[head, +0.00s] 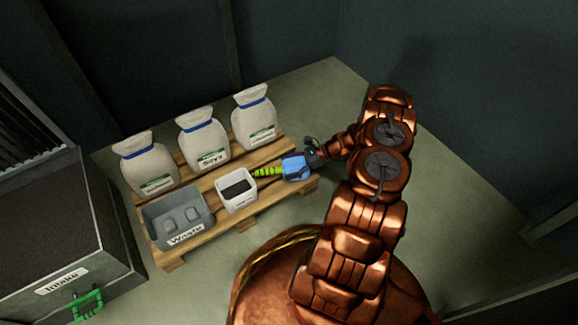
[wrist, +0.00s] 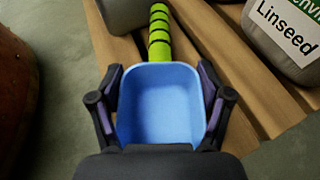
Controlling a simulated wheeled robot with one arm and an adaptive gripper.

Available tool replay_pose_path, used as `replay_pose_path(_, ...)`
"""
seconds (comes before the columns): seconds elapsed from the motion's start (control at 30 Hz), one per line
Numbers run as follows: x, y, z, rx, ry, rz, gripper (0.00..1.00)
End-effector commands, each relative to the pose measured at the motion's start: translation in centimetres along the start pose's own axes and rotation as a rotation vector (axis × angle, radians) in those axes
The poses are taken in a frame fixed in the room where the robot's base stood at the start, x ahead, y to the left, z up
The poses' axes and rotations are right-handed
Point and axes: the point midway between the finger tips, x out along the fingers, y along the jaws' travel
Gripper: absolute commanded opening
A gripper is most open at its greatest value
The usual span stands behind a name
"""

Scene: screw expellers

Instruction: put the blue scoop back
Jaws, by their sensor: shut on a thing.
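The blue scoop (head: 296,168) is at the right end of the wooden pallet (head: 245,215). Its green handle with black bands (head: 267,172) points left toward the white box (head: 236,189). In the wrist view, my gripper (wrist: 160,88) has a finger on each side of the scoop's blue bowl (wrist: 160,110) and is shut on it. The bowl's inside looks empty. The handle (wrist: 159,35) points away from my gripper. I cannot tell whether the scoop touches the pallet.
Three white sacks stand along the pallet's back: a left one (head: 148,165), Soya (head: 203,140) and Linseed (head: 254,117). The white box holds something dark. A grey Waste bin (head: 178,218) holds two grey blocks. The Intake box (head: 62,283) stands left.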

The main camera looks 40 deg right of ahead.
Motion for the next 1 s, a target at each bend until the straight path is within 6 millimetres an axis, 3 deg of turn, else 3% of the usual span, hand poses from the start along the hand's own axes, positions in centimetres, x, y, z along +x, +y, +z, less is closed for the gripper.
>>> replay_pose_path(0.67,0.40,-0.05,-0.98,-0.001,0.000,0.000,0.32)
replay_pose_path(0.7,0.39,-0.05,-1.00,-0.001,0.000,0.000,0.79)
replay_pose_path(0.9,0.40,-0.03,-0.99,-0.001,0.000,0.000,1.00)
replay_pose_path(1.0,0.40,-0.03,-0.99,-0.001,0.000,0.000,1.00)
